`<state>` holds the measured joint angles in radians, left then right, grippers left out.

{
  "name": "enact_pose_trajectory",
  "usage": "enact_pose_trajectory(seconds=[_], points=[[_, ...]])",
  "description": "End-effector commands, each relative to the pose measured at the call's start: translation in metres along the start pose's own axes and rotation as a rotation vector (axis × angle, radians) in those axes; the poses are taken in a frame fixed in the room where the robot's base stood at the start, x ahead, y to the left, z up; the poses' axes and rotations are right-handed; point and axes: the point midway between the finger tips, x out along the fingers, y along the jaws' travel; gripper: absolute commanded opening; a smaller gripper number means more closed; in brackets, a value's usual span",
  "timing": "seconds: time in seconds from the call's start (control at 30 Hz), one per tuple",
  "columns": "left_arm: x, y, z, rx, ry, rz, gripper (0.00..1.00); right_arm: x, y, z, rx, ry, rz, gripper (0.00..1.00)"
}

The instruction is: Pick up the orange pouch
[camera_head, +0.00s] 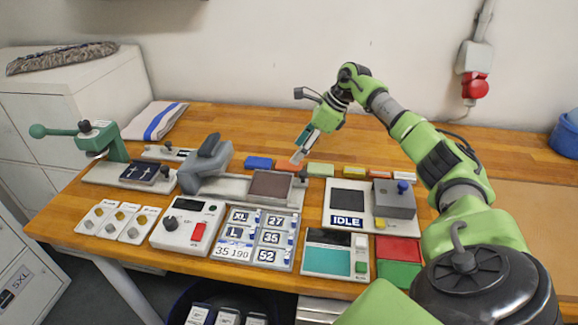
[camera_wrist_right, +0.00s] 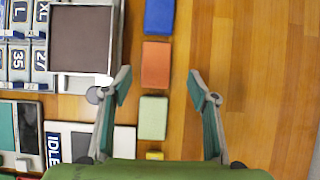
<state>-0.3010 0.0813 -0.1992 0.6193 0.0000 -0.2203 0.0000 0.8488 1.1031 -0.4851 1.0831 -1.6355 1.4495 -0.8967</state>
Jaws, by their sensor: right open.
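The orange pouch (camera_head: 289,166) lies flat on the wooden bench, in a row of coloured pouches behind the devices. In the right wrist view the orange pouch (camera_wrist_right: 156,64) shows whole, just beyond the line of the fingertips and a little left of centre. My right gripper (camera_head: 301,152) points down above the row, close to the orange pouch. In the wrist view the right gripper (camera_wrist_right: 160,88) has its fingers spread wide with nothing held between them. My left gripper is not in view.
A blue pouch (camera_wrist_right: 159,16) and a pale green pouch (camera_wrist_right: 153,118) flank the orange one with small gaps. A press with a brown pad (camera_head: 270,184) and an IDLE device (camera_head: 347,222) stand in front. Bare bench (camera_wrist_right: 255,60) lies behind the row.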

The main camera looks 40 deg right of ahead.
Motion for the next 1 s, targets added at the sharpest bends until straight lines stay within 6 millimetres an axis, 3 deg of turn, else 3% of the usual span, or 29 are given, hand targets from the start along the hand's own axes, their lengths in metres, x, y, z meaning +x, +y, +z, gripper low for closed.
enact_pose_trajectory(seconds=[0.33, 0.63, 0.67, 0.8, 1.0], points=[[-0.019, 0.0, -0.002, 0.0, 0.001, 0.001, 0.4, 0.044, 0.006, -0.006, 0.001, 0.0, 0.003, 0.54], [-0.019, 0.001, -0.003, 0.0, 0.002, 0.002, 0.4, 0.052, 0.005, -0.008, 0.0, 0.0, 0.001, 0.54], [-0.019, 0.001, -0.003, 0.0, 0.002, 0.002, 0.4, 0.052, 0.005, -0.008, 0.0, 0.0, 0.001, 0.52], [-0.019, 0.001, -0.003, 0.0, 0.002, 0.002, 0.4, 0.051, 0.006, -0.007, 0.0, 0.0, 0.001, 0.15], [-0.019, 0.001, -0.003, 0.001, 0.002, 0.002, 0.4, 0.051, 0.005, -0.007, 0.0, 0.0, 0.001, 0.13]])
